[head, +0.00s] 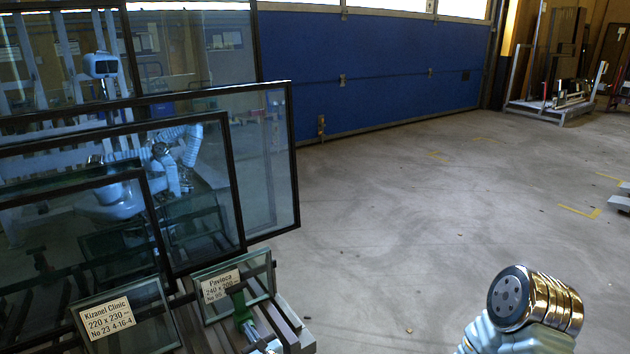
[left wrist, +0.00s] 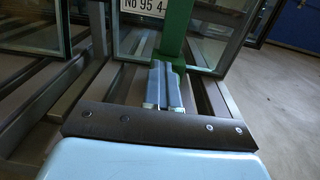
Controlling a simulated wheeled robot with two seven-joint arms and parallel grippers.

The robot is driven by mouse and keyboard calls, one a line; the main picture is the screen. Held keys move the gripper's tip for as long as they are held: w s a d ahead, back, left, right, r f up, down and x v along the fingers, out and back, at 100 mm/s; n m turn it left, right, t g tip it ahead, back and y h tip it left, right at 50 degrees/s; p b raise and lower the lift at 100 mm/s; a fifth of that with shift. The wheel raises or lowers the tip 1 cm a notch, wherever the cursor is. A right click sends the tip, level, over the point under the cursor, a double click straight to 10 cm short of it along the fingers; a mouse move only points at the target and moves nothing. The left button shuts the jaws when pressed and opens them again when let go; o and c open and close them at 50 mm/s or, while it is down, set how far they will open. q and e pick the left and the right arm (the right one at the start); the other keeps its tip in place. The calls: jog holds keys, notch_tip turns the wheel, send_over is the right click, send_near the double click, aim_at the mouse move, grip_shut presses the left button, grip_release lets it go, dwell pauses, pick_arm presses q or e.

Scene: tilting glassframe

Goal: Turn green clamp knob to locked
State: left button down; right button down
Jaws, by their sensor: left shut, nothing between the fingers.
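My right gripper is not in view.
Large framed glass panes (head: 270,170) lean on the rack at the left. A smaller labelled pane (head: 145,312) stands left of the clamp. Rack rails (left wrist: 215,100) run beneath my left gripper.

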pick_arm(q)
jog(key=shift+w+d+r, duration=0.2)
jog(key=shift+w+d, duration=0.15)
jog(key=shift+w, duration=0.2)
jog(key=shift+w+d+r, duration=0.15)
jog(key=shift+w+d, duration=0.15)
jog(key=shift+w, duration=0.25)
jog(key=shift+r+h+p, duration=0.3)
jog(key=shift+r+p, duration=0.05)
jog(key=shift+p, duration=0.15)
jog(key=shift+s+d, duration=0.2)
jog(key=shift+s, duration=0.05)
jog(key=v, duration=0.1)
jog(key=p+v, duration=0.1)
jog(key=v, duration=0.1)
jog(key=p+v, duration=0.1)
jog(key=shift+s+d+f, duration=0.1)
jog(key=shift+f, duration=0.15)
jog(key=shift+s+d+f, duration=0.15)
jog(key=shift+s+d, duration=0.05)
jog(key=shift+s, duration=0.35)
